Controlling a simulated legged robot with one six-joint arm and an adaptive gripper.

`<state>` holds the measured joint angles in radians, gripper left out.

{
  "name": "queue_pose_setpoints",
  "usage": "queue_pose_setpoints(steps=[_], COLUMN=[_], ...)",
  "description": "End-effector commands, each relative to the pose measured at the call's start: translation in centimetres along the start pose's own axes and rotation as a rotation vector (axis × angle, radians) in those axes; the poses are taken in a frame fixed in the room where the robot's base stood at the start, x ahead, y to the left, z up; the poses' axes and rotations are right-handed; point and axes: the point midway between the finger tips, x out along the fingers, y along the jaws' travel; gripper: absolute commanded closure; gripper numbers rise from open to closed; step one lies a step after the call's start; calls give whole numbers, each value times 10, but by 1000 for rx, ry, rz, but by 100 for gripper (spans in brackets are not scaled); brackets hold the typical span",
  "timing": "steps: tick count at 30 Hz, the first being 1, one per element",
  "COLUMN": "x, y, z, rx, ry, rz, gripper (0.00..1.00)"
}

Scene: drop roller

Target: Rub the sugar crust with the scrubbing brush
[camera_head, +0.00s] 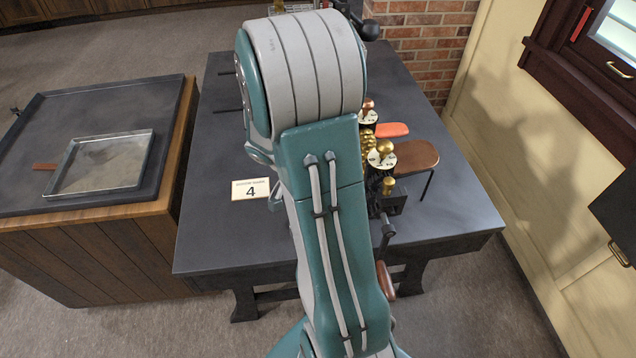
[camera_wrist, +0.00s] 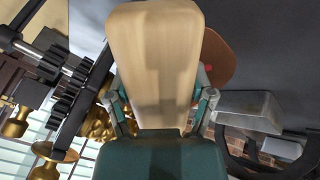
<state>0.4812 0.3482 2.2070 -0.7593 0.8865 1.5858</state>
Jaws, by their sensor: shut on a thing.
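In the wrist view my gripper (camera_wrist: 160,112) is shut on a pale wooden block (camera_wrist: 157,50), which looks like the scrubbing brush's wooden body. Its bristles do not show. The block extends up the picture, over the drop roller machine. Brass rollers (camera_wrist: 96,126) show partly behind my gripper's left finger, with black gears (camera_wrist: 68,92) farther left. In the head view my arm hides the gripper and brush; the machine's brass parts (camera_head: 369,142) show just right of the arm. I cannot make out the sugar crust, nor whether the brush touches anything.
The machine stands on a dark table (camera_head: 455,205), with a brown pad (camera_head: 415,157) and an orange-red pad (camera_head: 393,130) at its right. A card marked 4 (camera_head: 251,189) lies left of my arm. A metal tray (camera_head: 101,165) rests on the left counter. The table's right front is bare.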

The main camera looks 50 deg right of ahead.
Motion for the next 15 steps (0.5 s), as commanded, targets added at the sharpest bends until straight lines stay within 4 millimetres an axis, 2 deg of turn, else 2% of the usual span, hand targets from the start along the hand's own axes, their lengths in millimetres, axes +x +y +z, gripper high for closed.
queue_pose_setpoints(steps=[11, 15], x=[1, 1], y=[14, 11], z=[-13, -17], rx=[1, 0], ry=[-1, -1], rz=[2, 2], gripper=[68, 68])
